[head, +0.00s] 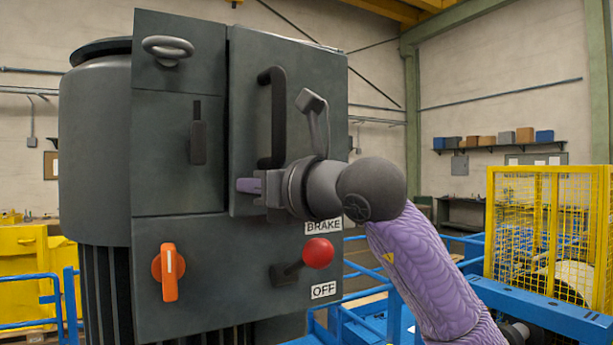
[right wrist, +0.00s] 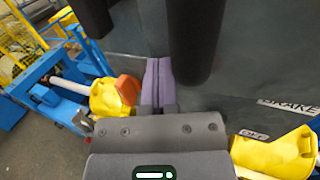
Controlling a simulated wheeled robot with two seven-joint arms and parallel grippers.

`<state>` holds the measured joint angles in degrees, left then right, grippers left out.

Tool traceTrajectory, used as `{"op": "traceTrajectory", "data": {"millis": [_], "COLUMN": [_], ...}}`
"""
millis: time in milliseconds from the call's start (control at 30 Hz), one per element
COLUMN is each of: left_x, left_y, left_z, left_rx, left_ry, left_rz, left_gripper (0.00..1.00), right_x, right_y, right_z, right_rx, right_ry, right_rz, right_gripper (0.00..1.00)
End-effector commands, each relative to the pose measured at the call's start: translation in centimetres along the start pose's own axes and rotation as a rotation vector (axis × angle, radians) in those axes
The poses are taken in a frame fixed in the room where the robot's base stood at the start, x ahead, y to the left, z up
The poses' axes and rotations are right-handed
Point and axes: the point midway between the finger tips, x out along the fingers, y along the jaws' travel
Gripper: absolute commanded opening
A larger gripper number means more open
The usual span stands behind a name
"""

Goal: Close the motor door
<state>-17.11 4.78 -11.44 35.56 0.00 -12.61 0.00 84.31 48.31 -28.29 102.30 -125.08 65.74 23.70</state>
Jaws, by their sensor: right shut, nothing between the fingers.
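The motor door (head: 315,75) is a dark grey panel on the right of the motor's control box (head: 165,235). A dark gap shows along its left edge, so it stands slightly proud of the box. A black upright bar handle (head: 272,115) is on the door; in the right wrist view the handle (right wrist: 195,40) is just right of the fingers. In the right wrist view the fingers (right wrist: 157,80) are together. My left gripper is out of view.
Below the door are a red-knobbed brake lever (head: 318,253) and an orange rotary switch (head: 168,272). A black latch (head: 198,135) is on the left panel, with a metal ring (head: 168,48) above it. Blue rails and a yellow cage (head: 545,235) stand at right.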

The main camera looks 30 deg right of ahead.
Motion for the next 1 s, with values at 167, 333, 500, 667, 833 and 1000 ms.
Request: {"op": "traceTrajectory", "data": {"millis": [167,333,500,667,833,1000], "left_x": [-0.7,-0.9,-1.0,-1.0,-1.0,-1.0], "left_y": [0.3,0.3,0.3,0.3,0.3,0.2], "left_z": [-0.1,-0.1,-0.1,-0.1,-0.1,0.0], "left_rx": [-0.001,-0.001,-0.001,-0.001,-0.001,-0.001], "left_ry": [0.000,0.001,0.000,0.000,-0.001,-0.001], "left_rz": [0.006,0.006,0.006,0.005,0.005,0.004], "left_gripper": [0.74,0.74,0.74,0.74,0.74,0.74], "right_x": [1.7,2.6,2.9,3.0,2.9,2.8], "right_y": [-0.1,-0.3,-0.3,-0.3,-0.3,-0.5], "right_z": [0.1,0.1,0.0,0.1,0.1,0.1], "right_rx": [0.001,-0.001,-0.001,-0.001,-0.001,-0.001], "right_ry": [0.002,0.000,-0.001,-0.003,-0.004,-0.005], "right_rz": [0.001,-0.001,-0.001,-0.001,-0.001,-0.002], "right_gripper": [0.00,0.00,0.00,0.00,0.00,0.00]}}
